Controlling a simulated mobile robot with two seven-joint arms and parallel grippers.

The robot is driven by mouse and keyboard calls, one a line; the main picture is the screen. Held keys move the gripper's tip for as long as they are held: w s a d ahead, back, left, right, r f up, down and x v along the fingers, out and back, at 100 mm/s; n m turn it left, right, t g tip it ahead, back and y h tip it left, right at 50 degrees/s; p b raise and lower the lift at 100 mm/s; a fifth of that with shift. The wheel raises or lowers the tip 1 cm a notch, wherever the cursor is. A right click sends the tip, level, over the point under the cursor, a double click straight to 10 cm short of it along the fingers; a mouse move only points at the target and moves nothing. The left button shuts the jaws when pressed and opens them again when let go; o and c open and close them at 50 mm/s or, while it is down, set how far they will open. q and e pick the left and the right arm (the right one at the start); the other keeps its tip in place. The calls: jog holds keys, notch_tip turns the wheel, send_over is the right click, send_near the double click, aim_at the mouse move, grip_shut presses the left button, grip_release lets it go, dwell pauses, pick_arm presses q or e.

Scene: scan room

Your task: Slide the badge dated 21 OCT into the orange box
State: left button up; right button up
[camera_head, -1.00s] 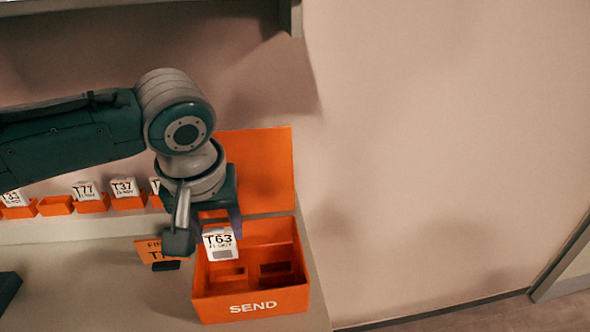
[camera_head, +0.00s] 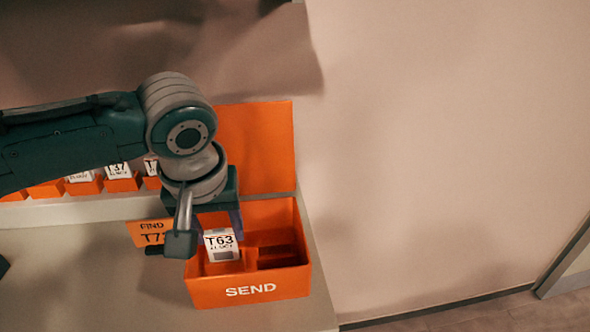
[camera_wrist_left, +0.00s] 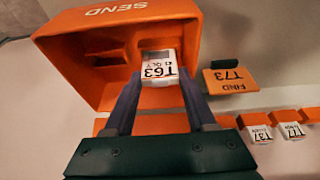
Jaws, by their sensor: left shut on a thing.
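A white badge marked T63 (camera_head: 221,247) is held between the fingers of my left gripper (camera_head: 219,229). Its small date line is too blurred to read for sure. The badge is in or just over the left part of the open orange box (camera_head: 250,291), which is marked SEND; whether it touches the floor, I cannot tell. In the left wrist view the badge (camera_wrist_left: 160,70) shows upside down between the two fingers, in front of the box opening (camera_wrist_left: 115,90). My right gripper is not in view.
An orange sign (camera_head: 150,232) reading FIND T73 stands left of the box. Several white badges, such as T37 (camera_head: 117,171), sit in small orange holders along the back. The box's raised lid (camera_head: 262,150) stands behind it. The counter (camera_head: 90,280) at left is mostly bare.

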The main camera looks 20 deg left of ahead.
pick_arm(q)
jog(key=shift+f, duration=0.1)
jog(key=o, duration=1.4)
jog(key=p+v, duration=0.2)
jog(key=v, duration=0.8)
jog(key=s+d+f+m+h, duration=0.35)
jog(key=s+d+m, duration=0.25)
jog(key=s+d, duration=0.3)
jog(key=s+a+m+y, duration=0.2)
jog(key=s+a, duration=0.3)
jog(key=s, duration=0.4)
jog(key=shift+t+h, duration=0.25)
jog(key=shift+t, duration=0.05)
notch_tip(320, 180, up, 35)
jog(key=p, duration=3.4)
jog(key=shift+d+f+p, duration=0.1)
jog(key=shift+d+p, duration=0.1)
jog(key=shift+p, duration=0.15)
